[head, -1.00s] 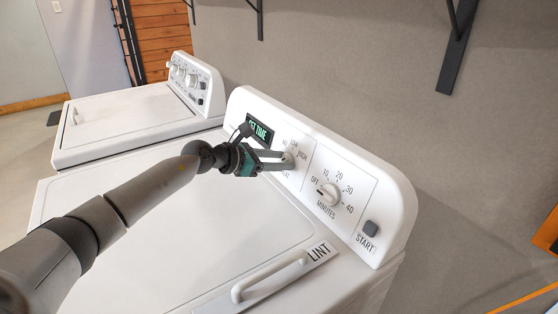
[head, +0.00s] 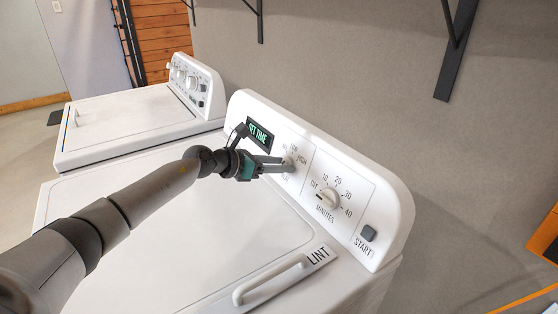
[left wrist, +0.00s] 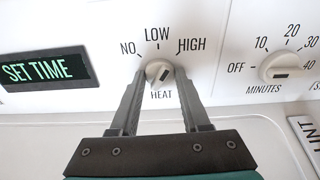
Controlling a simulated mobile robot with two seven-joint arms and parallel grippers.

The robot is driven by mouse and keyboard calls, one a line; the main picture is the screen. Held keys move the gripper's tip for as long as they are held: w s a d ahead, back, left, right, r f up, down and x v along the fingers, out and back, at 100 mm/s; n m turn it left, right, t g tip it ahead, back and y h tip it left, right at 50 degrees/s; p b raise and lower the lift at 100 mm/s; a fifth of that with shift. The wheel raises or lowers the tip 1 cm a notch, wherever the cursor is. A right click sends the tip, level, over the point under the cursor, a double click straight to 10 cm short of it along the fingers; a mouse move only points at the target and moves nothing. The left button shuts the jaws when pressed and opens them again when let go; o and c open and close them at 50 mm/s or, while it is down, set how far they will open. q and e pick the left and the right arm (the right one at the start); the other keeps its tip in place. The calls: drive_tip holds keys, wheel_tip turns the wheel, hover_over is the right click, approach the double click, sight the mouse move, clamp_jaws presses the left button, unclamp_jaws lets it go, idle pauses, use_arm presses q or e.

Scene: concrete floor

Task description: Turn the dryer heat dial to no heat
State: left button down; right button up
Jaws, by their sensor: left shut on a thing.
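The white dryer heat dial (left wrist: 159,72) sits on the sloped panel below the labels NO, LOW and HIGH, with HEAT printed under it. It also shows in the head view (head: 290,161), partly covered by the fingers. My left gripper (head: 286,165) reaches it from the left. In the left wrist view its two fingers (left wrist: 160,85) stand on either side of the dial, shut on it. The dial's ridge looks tilted, but I cannot tell surely which label it points to. My right gripper is in neither view.
A display (head: 259,133) reads SET TIME. The dryer top is clear around the lint handle (head: 270,280). A second white machine (head: 130,122) stands at left.

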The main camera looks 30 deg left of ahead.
use_arm(q)
drive_tip(key=n+p, duration=0.2)
drive_tip(key=n, duration=0.1)
drive_tip(key=shift+r+n, duration=0.1)
drive_tip(key=shift+n, duration=0.2)
drive_tip(key=n+p, duration=0.2)
drive_tip(key=n, duration=0.2)
drive_tip(key=shift+h, duration=0.4)
drive_tip(key=n+p, duration=0.2)
drive_tip(key=n, duration=0.1)
drive_tip(key=shift+n, duration=0.4)
drive_tip(key=shift+n+p, duration=0.6)
drive_tip(key=shift+n, duration=1.1)
drive_tip(key=shift+c, duration=1.9)
unclamp_jaws()
